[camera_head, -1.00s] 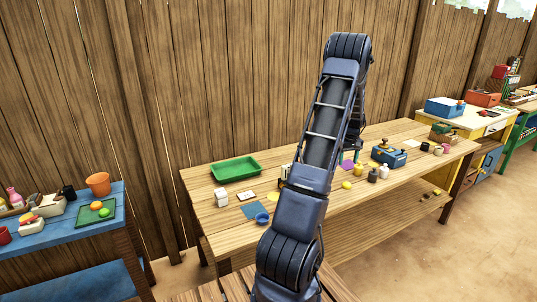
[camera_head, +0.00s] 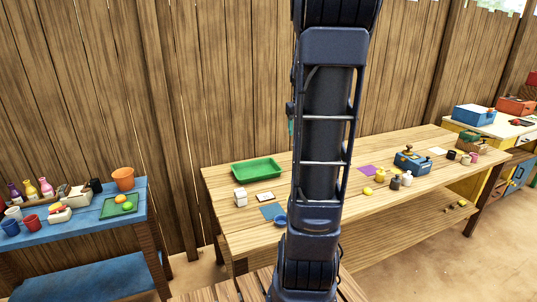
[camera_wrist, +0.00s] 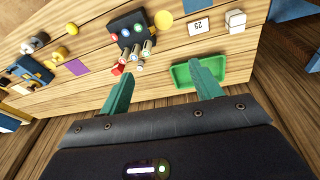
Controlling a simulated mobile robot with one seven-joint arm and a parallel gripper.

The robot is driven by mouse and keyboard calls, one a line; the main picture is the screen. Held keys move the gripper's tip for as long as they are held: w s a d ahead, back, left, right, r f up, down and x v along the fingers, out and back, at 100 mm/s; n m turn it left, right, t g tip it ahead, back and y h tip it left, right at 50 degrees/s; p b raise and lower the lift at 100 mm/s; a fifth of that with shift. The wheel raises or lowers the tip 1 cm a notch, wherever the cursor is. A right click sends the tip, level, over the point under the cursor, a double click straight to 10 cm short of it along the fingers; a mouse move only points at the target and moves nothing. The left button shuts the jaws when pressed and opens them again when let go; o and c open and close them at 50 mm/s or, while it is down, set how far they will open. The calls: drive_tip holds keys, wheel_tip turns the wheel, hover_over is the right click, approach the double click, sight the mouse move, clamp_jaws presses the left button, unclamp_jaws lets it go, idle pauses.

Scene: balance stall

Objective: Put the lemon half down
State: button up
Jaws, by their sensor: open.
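My gripper (camera_wrist: 161,68) is open in the wrist view, with two teal fingers spread apart and nothing between them. It is above the wooden table (camera_head: 420,188), whose top shows beyond the fingers. A small yellow rounded thing (camera_head: 367,191) lies on the table near the purple square. It looks like the lemon half, but it is too small to be sure. A similar yellow thing shows at the left in the wrist view (camera_wrist: 58,54), clear of my fingers. My arm hides the table's middle in the head view.
A blue device (camera_head: 412,162) and small jars stand to the right.

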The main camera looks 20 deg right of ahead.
drive_tip(key=s+a+r+n+t+y, duration=0.1)
drive_tip(key=s+a+t, duration=0.1)
drive_tip(key=s+a, duration=1.7)
drive_tip(key=a, duration=0.2)
drive_tip(key=shift+s+a+r+t, duration=0.25)
drive_tip(key=shift+a+r+t, duration=0.05)
drive_tip(key=shift+a+r, duration=0.05)
